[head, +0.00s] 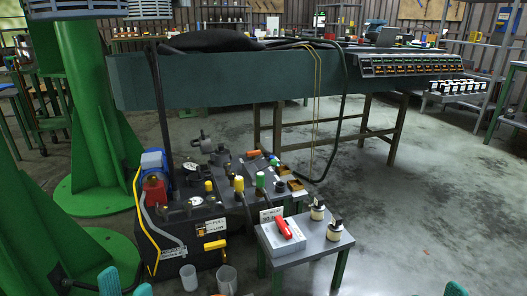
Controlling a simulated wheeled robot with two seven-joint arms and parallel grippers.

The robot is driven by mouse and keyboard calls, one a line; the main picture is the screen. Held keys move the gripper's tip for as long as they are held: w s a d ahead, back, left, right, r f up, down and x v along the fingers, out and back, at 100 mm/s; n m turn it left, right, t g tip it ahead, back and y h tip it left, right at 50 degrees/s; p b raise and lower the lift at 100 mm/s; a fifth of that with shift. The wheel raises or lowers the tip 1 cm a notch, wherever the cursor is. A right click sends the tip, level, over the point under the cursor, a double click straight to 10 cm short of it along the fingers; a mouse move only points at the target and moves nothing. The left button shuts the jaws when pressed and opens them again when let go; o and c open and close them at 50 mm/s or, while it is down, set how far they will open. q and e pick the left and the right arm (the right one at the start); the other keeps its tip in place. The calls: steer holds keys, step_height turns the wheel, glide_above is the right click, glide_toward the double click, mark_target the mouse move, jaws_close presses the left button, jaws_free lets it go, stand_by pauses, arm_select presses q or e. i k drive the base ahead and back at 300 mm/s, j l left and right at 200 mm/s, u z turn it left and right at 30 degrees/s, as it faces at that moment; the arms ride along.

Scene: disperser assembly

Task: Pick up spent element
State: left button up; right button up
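My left gripper (126,284) shows at the bottom left edge as two teal fingertips with a gap between them and nothing seen in it. A teal tip of my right gripper (455,289) shows at the bottom right; the rest is cut off. I cannot tell for sure which thing is the spent element. Two cream cylinders with dark tops, one farther back (317,210) and one nearer (335,230), stand upright on a small grey table (305,247). Both grippers are apart from them. A red object (284,228) lies beside them on a white base.
A dark machine (205,220) with coloured knobs and a yellow handle (215,244) stands left of the small table. Clear cups (188,278) are on the floor before it. A long green bench (240,82) spans behind. The floor (430,225) at right is clear.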

mark_target(221, 150)
steer(key=i+l+z, duration=0.6)
steer(key=i+l, duration=0.25)
steer(key=i+l+z, duration=0.3)
steer(key=i, duration=0.2)
steer(key=i+l+z, duration=0.1)
steer(key=i+z, duration=0.2)
steer(key=i, duration=0.2)
steer(key=i+u, duration=0.35)
steer(key=i, duration=0.3)
steer(key=i+l+u, duration=0.35)
steer(key=i, duration=0.25)
steer(key=i+j+u, duration=0.25)
steer(key=u, duration=0.15)
steer(key=i+j+u, duration=0.15)
steer(key=i+u, duration=0.5)
steer(key=u, duration=0.2)
steer(key=i+u, duration=0.6)
steer(key=i, duration=0.1)
